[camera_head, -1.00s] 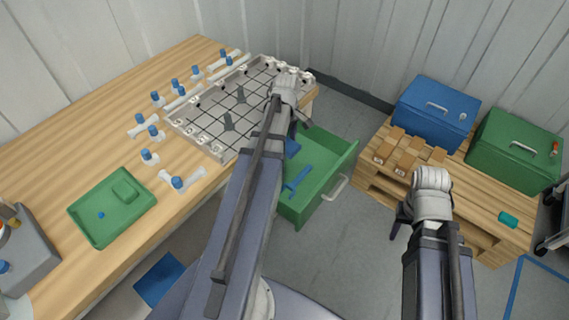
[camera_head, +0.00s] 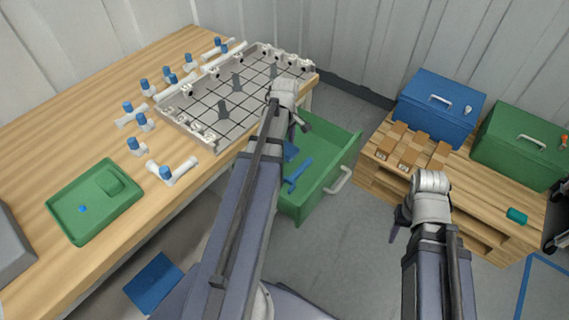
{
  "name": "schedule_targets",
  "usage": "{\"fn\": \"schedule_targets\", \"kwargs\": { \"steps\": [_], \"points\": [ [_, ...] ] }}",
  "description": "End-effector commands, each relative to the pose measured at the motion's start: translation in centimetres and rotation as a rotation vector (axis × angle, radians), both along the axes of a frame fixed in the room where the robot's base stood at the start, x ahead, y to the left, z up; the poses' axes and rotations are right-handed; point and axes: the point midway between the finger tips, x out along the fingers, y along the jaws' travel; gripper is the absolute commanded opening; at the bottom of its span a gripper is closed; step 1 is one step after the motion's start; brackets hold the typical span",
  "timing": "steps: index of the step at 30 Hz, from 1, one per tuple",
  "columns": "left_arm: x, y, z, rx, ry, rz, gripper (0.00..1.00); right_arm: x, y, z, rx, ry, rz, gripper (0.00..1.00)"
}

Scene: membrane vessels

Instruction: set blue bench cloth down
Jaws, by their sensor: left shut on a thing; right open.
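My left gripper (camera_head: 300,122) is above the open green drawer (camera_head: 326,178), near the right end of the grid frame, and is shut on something. A small blue patch (camera_head: 290,151), which looks like the blue bench cloth, shows just below its fingers beside my forearm. Most of it is hidden, and I cannot tell where it touches the drawer. My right gripper (camera_head: 398,222) is open and empty above the floor, just left of the pallet.
A blue tool (camera_head: 299,176) lies in the drawer. The wooden table (camera_head: 60,150) holds the grid frame (camera_head: 190,100), blue-capped fittings and a green tray (camera_head: 72,228). A pallet (camera_head: 480,200) bears blue and green boxes and several bricks. A flat blue square (camera_head: 153,283) lies low beside the table.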

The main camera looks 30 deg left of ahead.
Motion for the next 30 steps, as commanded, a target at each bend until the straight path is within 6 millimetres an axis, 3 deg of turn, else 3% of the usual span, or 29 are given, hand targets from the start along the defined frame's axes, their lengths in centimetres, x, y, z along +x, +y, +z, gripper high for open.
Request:
{"fn": "schedule_targets", "kwargs": {
  "steps": [1,6,14,24,30],
  "points": [
    [0.0,0.0,-1.6,0.000,0.000,0.000,0.29,0.0,0.0,-1.6,0.000,0.000,0.000,0.50],
    [0.0,0.0,-4.0,0.000,0.000,0.000,0.29,0.0,0.0,-4.0,0.000,0.000,0.000,0.50],
    [0.0,0.0,-4.3,0.000,0.000,0.000,0.29,0.0,0.0,-4.3,0.000,0.000,0.000,0.50],
    [0.0,0.0,-7.9,0.000,0.000,0.000,0.29,0.0,0.0,-7.9,0.000,0.000,0.000,0.50],
    [0.0,0.0,-7.9,0.000,0.000,0.000,0.29,0.0,0.0,-7.9,0.000,0.000,0.000,0.50]
  ]
}}
